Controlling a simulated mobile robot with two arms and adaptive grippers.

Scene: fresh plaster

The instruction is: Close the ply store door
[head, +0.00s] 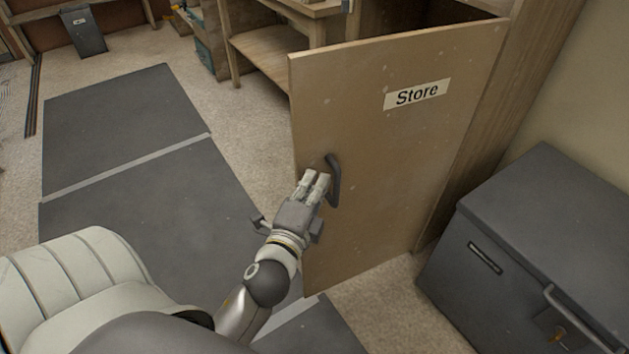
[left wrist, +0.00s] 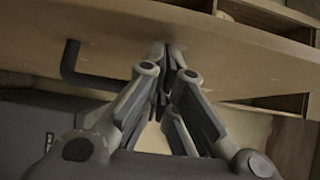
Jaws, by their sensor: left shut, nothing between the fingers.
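In the left wrist view the door (left wrist: 230,45) spans the top, the handle (left wrist: 75,65) is left of the fingers, and the fingertips (left wrist: 166,50) are at or very near the door. My right gripper is not in view.
A dark grey chest (head: 540,240) stands right of the door. A wooden workbench (head: 270,50) is behind the door. Dark floor mats (head: 130,120) lie on the left, with open floor around them. A small dark bin (head: 84,32) is at the far left.

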